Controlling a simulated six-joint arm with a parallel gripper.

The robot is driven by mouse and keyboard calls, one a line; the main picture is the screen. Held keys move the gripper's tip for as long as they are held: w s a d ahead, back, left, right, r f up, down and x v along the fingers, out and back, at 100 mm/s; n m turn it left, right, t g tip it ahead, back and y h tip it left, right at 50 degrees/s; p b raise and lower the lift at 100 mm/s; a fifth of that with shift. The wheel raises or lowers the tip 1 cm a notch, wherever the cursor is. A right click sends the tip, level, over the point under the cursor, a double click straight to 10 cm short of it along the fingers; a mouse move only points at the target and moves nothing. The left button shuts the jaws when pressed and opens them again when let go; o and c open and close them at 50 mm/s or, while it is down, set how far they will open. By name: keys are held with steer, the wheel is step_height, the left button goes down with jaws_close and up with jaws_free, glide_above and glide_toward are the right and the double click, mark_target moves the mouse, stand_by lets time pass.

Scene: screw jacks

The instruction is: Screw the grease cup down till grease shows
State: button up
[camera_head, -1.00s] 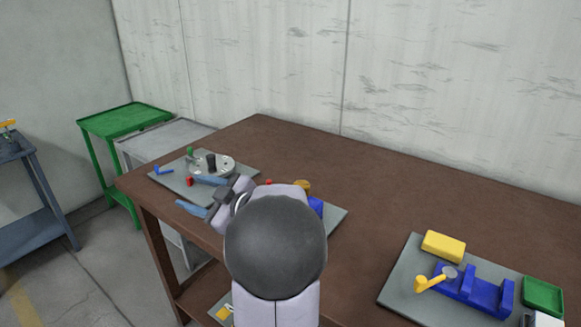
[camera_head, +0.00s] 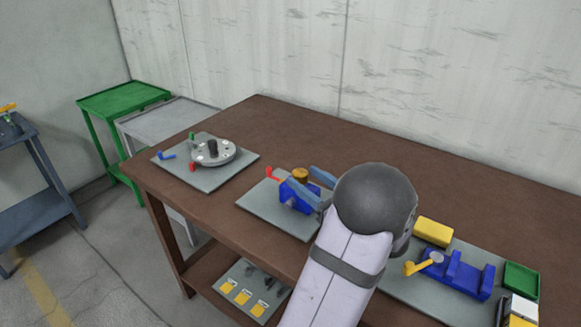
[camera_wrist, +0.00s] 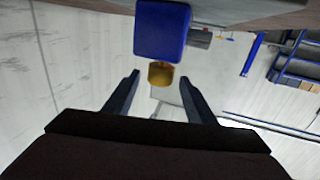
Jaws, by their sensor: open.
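The brass-coloured grease cup (camera_head: 300,174) sits on top of a blue block (camera_head: 292,197) on a grey plate in the middle of the bench. In the wrist view the grease cup (camera_wrist: 160,75) stands out from the blue block (camera_wrist: 161,30). My gripper (camera_head: 300,177) is open at the cup, with one finger on each side. In the wrist view the cup shows between the fingertips of my gripper (camera_wrist: 159,78), with a gap on both sides. No grease can be made out.
A red handle (camera_head: 272,174) is left of the blue block. A plate with a round grey disc (camera_head: 213,153) lies at the left. A blue vice-like fixture (camera_head: 465,276), yellow block (camera_head: 434,231) and green tray (camera_head: 521,279) are at the right. The bench's back is clear.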

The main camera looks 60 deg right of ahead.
mark_target(295, 171)
steer(key=shift+p+x, duration=0.5)
steer(key=shift+x, duration=3.05)
steer(key=c, duration=1)
